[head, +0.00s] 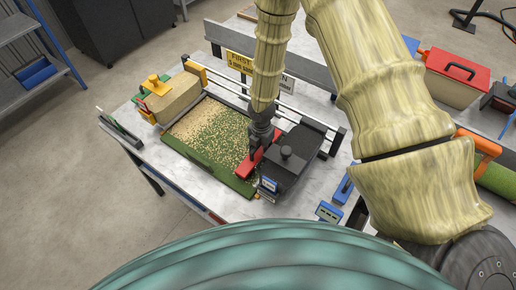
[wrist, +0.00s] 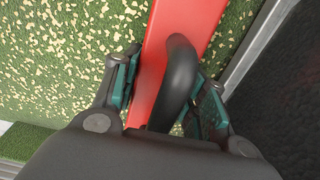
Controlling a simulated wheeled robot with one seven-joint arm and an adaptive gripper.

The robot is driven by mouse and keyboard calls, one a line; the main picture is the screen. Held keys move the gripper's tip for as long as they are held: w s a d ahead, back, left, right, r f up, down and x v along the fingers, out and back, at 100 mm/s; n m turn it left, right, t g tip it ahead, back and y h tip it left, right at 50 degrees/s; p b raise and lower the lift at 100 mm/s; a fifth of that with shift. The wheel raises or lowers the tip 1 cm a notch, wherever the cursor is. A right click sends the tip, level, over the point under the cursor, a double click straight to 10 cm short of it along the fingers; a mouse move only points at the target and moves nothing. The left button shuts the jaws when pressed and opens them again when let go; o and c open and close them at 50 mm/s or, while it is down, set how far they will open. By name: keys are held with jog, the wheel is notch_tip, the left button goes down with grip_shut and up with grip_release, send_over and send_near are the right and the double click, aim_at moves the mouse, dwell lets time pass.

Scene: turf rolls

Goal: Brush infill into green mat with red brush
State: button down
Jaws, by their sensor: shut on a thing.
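The green mat (head: 196,160) lies in a tray on the table, with tan infill (head: 205,118) lying thick at its far left and in scattered flecks elsewhere. The red brush (head: 250,165) rests over the mat's right end. In the wrist view the red brush (wrist: 161,62) has a black curved handle (wrist: 180,75). My gripper (wrist: 168,88) has its teal-padded fingers on either side of that handle and is shut on it. Flecks also show on the green mat (wrist: 60,55) in the wrist view. The brush's bristles are hidden.
A black box with a knob (head: 287,160) stands right of the mat. White rails (head: 245,92) run behind. Blue-topped items (head: 329,211) lie near the front edge.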

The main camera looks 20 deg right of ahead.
aim_at(210, 125)
jog(key=shift+w+a+p, duration=0.15)
jog(key=shift+w+a, duration=0.65)
jog(key=shift+w, duration=0.4)
jog(key=shift+w+a+p, duration=0.15)
jog(key=shift+w+a, duration=0.65)
jog(key=shift+w, duration=0.45)
jog(key=shift+w+a+p, duration=0.15)
jog(key=shift+w+a, duration=0.65)
jog(key=shift+w, duration=0.4)
jog(key=shift+w+a+f+b, duration=0.1)
jog(key=shift+w+a+b, duration=0.05)
jog(key=shift+w+a, duration=0.6)
jog(key=shift+w+a+r+b, duration=0.15)
jog(key=shift+w+a, duration=0.25)
jog(key=shift+w, duration=0.6)
jog(key=shift+w+a+f+b, duration=0.2)
jog(key=shift+w+a, duration=0.4)
jog(key=shift+w, duration=0.25)
jog(key=shift+w+a+b, duration=1)
jog(key=shift+w+a, duration=0.4)
jog(key=shift+w, duration=0.7)
jog(key=shift+w+a+b, duration=1.05)
jog(key=shift+w+a, duration=0.3)
jog(key=shift+w, duration=0.7)
jog(key=shift+w+a+b, duration=1)
jog(key=shift+w+a, duration=0.4)
jog(key=shift+w, duration=0.7)
jog(key=shift+w+a+b, duration=0.45)
jog(key=shift+w+a, duration=0.1)
jog(key=shift+w, duration=0.25)
